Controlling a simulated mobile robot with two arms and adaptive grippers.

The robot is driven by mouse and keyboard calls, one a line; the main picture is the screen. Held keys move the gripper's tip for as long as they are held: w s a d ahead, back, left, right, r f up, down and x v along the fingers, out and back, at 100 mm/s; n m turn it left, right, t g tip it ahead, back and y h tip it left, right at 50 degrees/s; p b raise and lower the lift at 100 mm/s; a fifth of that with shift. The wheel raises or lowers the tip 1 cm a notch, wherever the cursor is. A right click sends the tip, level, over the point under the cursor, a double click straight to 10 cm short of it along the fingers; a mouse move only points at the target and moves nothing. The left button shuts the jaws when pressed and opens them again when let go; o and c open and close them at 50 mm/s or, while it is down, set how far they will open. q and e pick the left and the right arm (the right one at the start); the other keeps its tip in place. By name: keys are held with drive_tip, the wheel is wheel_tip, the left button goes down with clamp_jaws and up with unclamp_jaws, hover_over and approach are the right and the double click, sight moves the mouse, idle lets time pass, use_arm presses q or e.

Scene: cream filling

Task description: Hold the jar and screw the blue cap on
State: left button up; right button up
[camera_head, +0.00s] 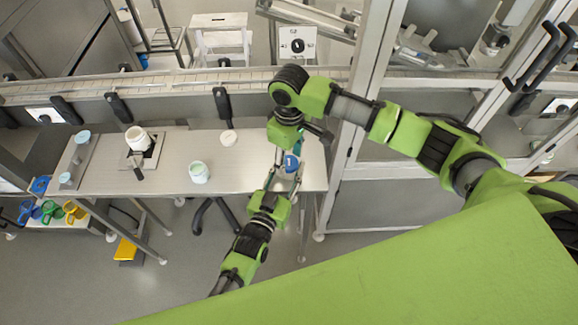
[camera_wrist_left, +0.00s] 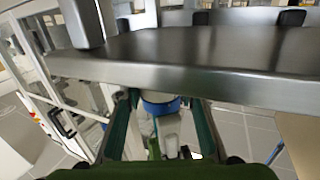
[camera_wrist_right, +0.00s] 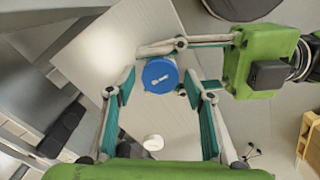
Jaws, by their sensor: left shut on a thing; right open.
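The jar (camera_head: 289,176) is near the right end of the table, mostly hidden between my grippers. The blue cap (camera_head: 291,162) sits at its top; it also shows from above in the right wrist view (camera_wrist_right: 158,77), with a pale mark on it. I cannot tell how tightly it sits. My left gripper (camera_head: 284,178) is shut around the jar from the side, its fingers either side of it below the cap. My right gripper (camera_wrist_right: 158,98) is open above the cap, fingers pointing down and apart from it. In the left wrist view, the blue cap (camera_wrist_left: 160,106) shows between the left fingers.
Colored mugs (camera_head: 50,211) are on a lower shelf at left. A glass-panelled frame (camera_head: 372,60) rises at right.

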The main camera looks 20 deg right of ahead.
drive_tip(key=shift+n, duration=1.1)
drive_tip(key=n, duration=0.4)
drive_tip(key=shift+n, duration=0.9)
drive_tip(key=n, duration=0.5)
drive_tip(key=shift+n, duration=0.4)
